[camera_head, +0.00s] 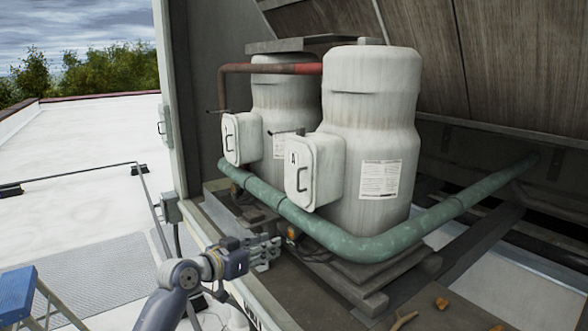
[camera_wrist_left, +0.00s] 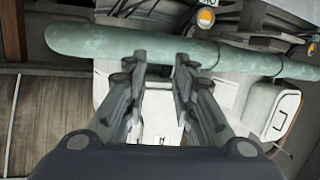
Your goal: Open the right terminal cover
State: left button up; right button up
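The right terminal cover (camera_head: 314,170) is a white box marked A with a dark handle. It sits closed on the front of the nearer white compressor (camera_head: 385,115). The left cover (camera_head: 242,138) is similar, marked C, and also closed. My left gripper (camera_head: 268,250) is below and left of the right cover, apart from it, in front of the green pipe. In the left wrist view my left gripper (camera_wrist_left: 161,58) is open and empty. A white cover (camera_wrist_left: 160,110), apparently the right one, shows partly between its fingers; the other cover (camera_wrist_left: 282,112) is at right. My right gripper is not in view.
A thick green pipe (camera_head: 360,246) curves in front of the compressors below the covers. A red-brown pipe (camera_head: 270,69) runs above. A panel wall (camera_head: 500,65) leans behind. A blue stepladder (camera_head: 18,292) stands at lower left. White roof lies open at left.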

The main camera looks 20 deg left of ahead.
pick_arm(q)
jog(key=m+t+h, duration=0.2)
send_near(298, 177)
jog(key=p+x, duration=0.4)
jog(key=x, duration=0.3)
jog(key=shift+w, duration=0.25)
jog(key=shift+w+d+f+p, duration=0.2)
jog(key=shift+w+d+p, duration=0.1)
jog(key=shift+w, duration=0.35)
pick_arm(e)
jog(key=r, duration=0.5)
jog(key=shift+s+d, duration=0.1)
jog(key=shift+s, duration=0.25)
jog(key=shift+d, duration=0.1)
pick_arm(q)
grip_shut()
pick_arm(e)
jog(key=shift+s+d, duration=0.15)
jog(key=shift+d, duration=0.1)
